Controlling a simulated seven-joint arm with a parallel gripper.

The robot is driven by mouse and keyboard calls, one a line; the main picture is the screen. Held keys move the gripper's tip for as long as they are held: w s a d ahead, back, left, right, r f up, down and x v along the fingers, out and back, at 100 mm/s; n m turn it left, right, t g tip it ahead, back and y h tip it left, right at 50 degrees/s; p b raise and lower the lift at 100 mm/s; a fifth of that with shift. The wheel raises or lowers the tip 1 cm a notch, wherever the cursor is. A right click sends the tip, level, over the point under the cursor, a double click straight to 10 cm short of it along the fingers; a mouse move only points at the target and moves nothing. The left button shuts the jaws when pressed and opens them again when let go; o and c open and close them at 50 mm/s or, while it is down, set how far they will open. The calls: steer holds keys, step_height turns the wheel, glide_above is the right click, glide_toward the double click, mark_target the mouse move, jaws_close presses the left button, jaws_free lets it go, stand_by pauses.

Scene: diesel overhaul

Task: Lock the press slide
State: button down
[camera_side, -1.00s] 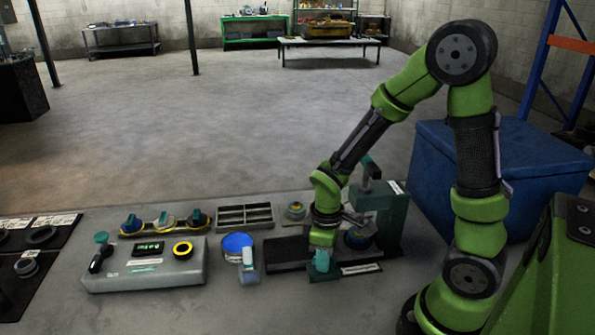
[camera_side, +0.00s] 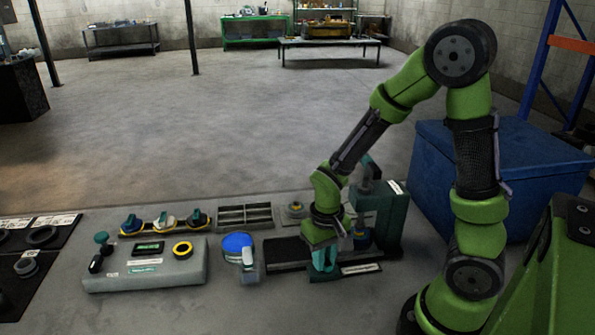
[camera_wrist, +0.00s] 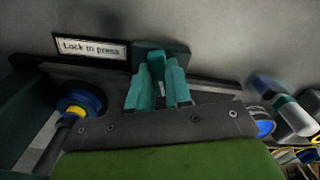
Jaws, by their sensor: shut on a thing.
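My gripper (camera_side: 322,268) points down at the front edge of the press's dark slide rail (camera_side: 284,251). In the wrist view its two teal fingers (camera_wrist: 158,98) are closed around a narrow teal lock handle (camera_wrist: 156,66), which stands in front of a dark green block. The handle's lower part is hidden by the fingers. A label beside it (camera_wrist: 91,47) appears to read "Lock to press". The green press (camera_side: 392,215) stands right of my gripper. A blue and yellow round part (camera_wrist: 80,105) sits left of the fingers in the wrist view, near the press.
A grey control box (camera_side: 146,265) with knobs and a lit display stands left. A slotted tray (camera_side: 245,217) lies behind.

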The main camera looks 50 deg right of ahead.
stand_by(0.3)
steer(key=m, duration=0.3)
steer(key=shift+m, duration=0.3)
steer(key=c, duration=1)
jaws_free()
steer(key=shift+c, duration=0.2)
steer(key=shift+r, duration=2.75)
